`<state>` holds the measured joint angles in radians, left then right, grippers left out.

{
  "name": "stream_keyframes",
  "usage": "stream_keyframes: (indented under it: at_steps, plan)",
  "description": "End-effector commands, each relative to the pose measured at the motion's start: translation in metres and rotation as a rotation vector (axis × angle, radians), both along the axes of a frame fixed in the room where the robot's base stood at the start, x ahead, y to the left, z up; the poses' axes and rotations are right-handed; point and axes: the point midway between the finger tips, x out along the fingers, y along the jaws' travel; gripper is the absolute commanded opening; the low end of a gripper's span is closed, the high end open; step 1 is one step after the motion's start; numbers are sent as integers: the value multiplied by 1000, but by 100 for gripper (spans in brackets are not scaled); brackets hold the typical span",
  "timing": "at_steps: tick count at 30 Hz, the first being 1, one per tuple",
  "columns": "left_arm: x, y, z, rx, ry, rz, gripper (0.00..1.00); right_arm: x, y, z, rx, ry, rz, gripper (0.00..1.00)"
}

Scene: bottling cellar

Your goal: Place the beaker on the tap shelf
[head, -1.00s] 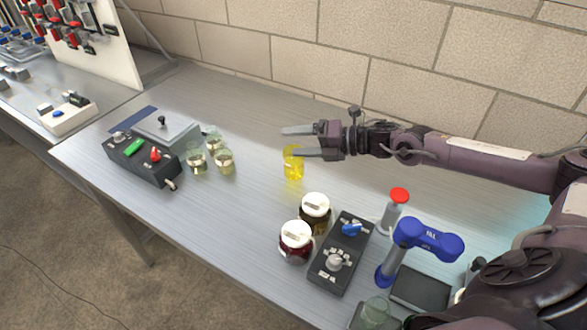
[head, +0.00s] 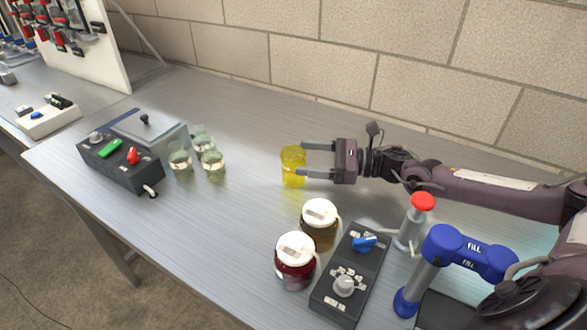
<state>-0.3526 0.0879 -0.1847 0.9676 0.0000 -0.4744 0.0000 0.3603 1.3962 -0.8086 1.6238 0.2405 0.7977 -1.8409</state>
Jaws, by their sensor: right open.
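The beaker (head: 291,168) is a clear glass one with yellow contents, upright in the middle of the metal bench. My right gripper (head: 301,159) comes in from the right, open, with its fingertips at the beaker's right side. The fingers overlap the beaker's right edge in the picture; I cannot tell whether they touch it. The blue tap (head: 465,252) marked FILL stands at the lower right. The dark flat plate (head: 438,312) below it looks like the tap shelf, partly cut off by the frame and my arm. My left gripper is not in view.
Two white-lidded jars, one red (head: 295,262) and one dark (head: 319,224), stand beside a black control box (head: 351,275). A red-topped post (head: 414,222) stands near the tap. Several glass beakers (head: 212,163) stand left by a black-and-grey device (head: 120,166). Bench behind the yellow beaker is clear.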

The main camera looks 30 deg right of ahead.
Motion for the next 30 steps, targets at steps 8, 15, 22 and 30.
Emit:
stream_keyframes:
  at_steps: [8, 15, 22, 30]
  plan:
    - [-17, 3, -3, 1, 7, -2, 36, 22, 31, 3, 3, -1, 0, 76]
    - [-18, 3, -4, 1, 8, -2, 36, 23, 32, 1, 1, 1, 0, 76]
    - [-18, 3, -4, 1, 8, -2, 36, 23, 32, 1, 1, 1, 0, 49]
    - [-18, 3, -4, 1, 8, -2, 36, 23, 32, 2, 1, 1, 0, 24]
